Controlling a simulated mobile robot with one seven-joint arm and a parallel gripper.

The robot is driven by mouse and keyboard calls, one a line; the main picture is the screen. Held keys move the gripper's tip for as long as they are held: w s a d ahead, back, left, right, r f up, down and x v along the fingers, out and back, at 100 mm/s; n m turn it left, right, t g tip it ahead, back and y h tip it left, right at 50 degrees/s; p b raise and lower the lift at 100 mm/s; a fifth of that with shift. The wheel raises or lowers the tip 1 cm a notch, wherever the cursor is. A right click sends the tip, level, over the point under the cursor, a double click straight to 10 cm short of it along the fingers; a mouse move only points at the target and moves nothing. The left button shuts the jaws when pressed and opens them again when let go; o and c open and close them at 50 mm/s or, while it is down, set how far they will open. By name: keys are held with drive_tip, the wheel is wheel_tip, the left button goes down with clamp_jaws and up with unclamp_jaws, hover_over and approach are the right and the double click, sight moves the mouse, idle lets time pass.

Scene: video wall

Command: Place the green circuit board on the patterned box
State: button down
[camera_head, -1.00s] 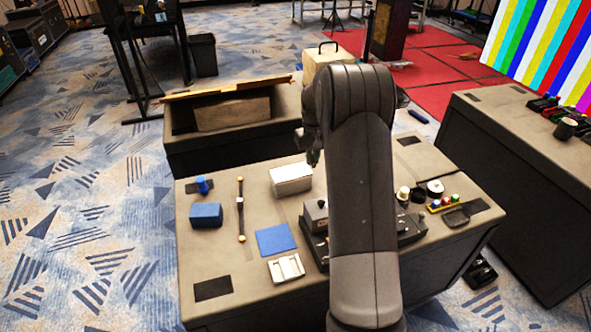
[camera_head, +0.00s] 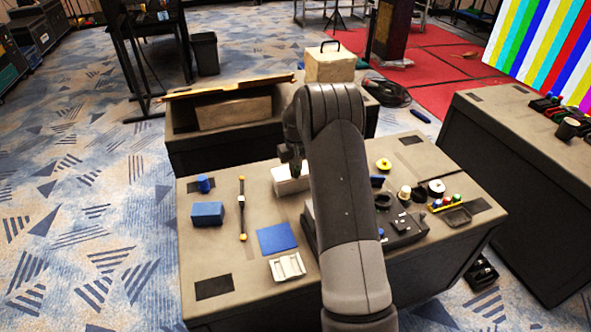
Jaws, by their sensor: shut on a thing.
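My gripper (camera_head: 294,160) is partly hidden by my own arm and hangs over the far middle of the near table. It is shut on a small dark green piece (camera_head: 296,169), which looks like the circuit board; little of it shows. Directly below and behind it in the picture is a pale white box (camera_head: 287,185), partly covered by my arm. I cannot make out a pattern on it, nor whether the board touches its top. A plain blue box (camera_head: 207,213) stands at the left of the table.
The near table (camera_head: 240,285) also holds a blue cylinder (camera_head: 204,184), a watch-like strap (camera_head: 242,208), a flat blue square (camera_head: 276,238), a white tray (camera_head: 287,267) and a yellow spool (camera_head: 383,164). Dark equipment stands right of my arm. An open carton (camera_head: 233,112) lies behind.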

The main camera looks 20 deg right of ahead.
drive_tip(key=shift+f, duration=0.1)
drive_tip(key=c, duration=1.4)
unclamp_jaws()
